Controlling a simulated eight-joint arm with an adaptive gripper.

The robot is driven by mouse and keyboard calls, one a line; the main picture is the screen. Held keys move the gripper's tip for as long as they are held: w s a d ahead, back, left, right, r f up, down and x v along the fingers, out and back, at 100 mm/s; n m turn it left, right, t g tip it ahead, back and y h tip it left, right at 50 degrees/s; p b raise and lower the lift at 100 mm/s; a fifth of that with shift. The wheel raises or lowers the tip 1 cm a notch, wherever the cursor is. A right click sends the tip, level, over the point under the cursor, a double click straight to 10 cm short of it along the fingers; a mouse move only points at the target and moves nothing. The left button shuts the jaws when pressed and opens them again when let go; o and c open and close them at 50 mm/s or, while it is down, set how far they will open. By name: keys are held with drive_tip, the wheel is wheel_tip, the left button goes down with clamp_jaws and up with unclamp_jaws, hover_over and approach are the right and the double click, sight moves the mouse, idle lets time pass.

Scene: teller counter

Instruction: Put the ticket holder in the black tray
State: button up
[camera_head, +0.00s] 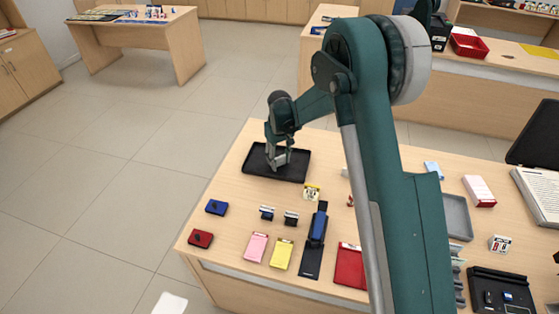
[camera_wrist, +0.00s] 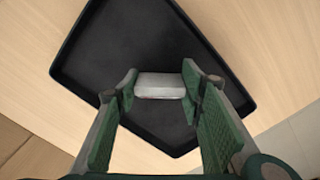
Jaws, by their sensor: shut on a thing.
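The black tray (camera_head: 298,170) lies near the far left edge of the counter in the head view. It fills much of the wrist view (camera_wrist: 115,45) and looks empty apart from what my gripper holds. My gripper (camera_head: 278,162) is over the tray. In the wrist view my gripper (camera_wrist: 161,85) is shut on a light grey block-like thing (camera_wrist: 160,85), taken to be the ticket holder, with one fingertip at each end. I cannot tell whether it touches the tray floor.
On the counter are a yellow-and-white block (camera_head: 311,192), blue (camera_head: 216,207) and red (camera_head: 200,239) pads, small stamps (camera_head: 291,218), pink (camera_head: 256,247) and yellow (camera_head: 281,254) notepads, and a stapler (camera_head: 318,228). A grey tray (camera_head: 457,216) lies to the right.

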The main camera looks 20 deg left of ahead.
sight(279, 158)
drive_tip(key=shift+f, duration=0.15)
drive_tip(key=o, duration=0.9)
wheel_tip(279, 158, up, 12)
drive_tip(key=shift+r+p, duration=0.15)
drive_tip(key=shift+p, duration=0.75)
drive_tip(key=shift+d+r, duration=0.1)
